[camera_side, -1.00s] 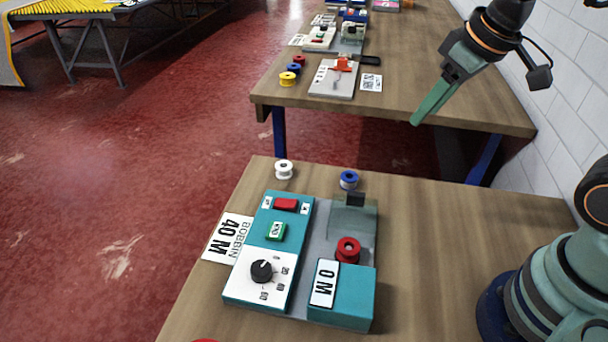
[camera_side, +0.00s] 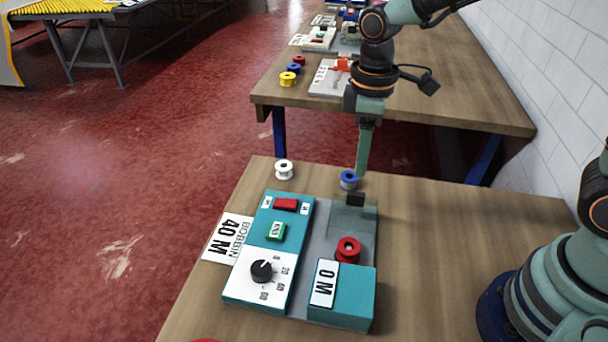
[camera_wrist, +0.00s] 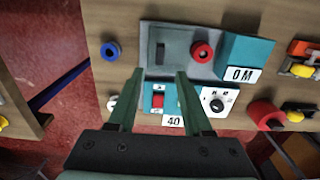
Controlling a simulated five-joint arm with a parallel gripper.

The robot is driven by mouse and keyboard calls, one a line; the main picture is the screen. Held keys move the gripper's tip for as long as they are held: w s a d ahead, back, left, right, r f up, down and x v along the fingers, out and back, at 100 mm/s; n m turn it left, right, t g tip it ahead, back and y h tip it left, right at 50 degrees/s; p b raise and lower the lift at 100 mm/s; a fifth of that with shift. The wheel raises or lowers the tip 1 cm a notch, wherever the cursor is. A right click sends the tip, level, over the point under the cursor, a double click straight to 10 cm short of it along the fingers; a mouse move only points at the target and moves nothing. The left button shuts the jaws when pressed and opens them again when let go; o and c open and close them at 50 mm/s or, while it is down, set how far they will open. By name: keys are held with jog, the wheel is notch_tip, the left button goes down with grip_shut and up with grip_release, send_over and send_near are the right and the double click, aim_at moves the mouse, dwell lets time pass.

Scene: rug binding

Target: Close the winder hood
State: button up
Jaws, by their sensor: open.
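The winder is a teal and grey machine (camera_side: 260,238) on the near table. Its hood (camera_side: 352,222) looks like a see-through panel at the far end, with a black handle (camera_side: 355,199) on its top edge; it appears raised, clear of the red bobbin (camera_side: 348,250). In the wrist view the black handle (camera_wrist: 160,53) lies just beyond my fingertips. My gripper (camera_side: 362,174) is above the winder's far end, near the handle and the blue spool (camera_side: 348,180). In the wrist view my gripper (camera_wrist: 160,73) has its two fingers apart with nothing between them.
A white spool (camera_side: 284,169) stands at the table's far left corner. The table (camera_side: 455,245) is clear right of the winder.

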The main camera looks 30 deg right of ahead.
aim_at(356, 193)
notch_tip(356, 193, down, 8)
jog(key=shift+f, duration=0.25)
grip_shut()
dwell(1.5)
